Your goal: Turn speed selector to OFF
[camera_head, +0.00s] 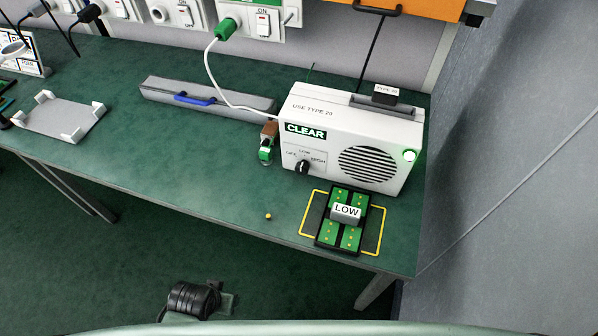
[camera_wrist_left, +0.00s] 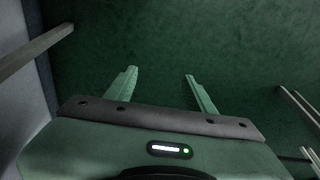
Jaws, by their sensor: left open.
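The speed selector (camera_head: 303,167) is a black knob on the front of a white box-shaped unit (camera_head: 345,120). OFF, LOW and HIGH are printed around it, with OFF at left, LOW above and HIGH at right. Which mark the knob points to is too small to tell for sure. My left gripper (camera_wrist_left: 160,76) is open and empty in the left wrist view, with dark green floor beyond its fingers. Neither the selector nor the unit shows in that view. My right gripper is not in view.
A small green and brown item (camera_head: 267,143) stands left of the selector. A grey case (camera_head: 205,98) and grey tray (camera_head: 60,117) lie farther left. The front middle table is mostly clear.

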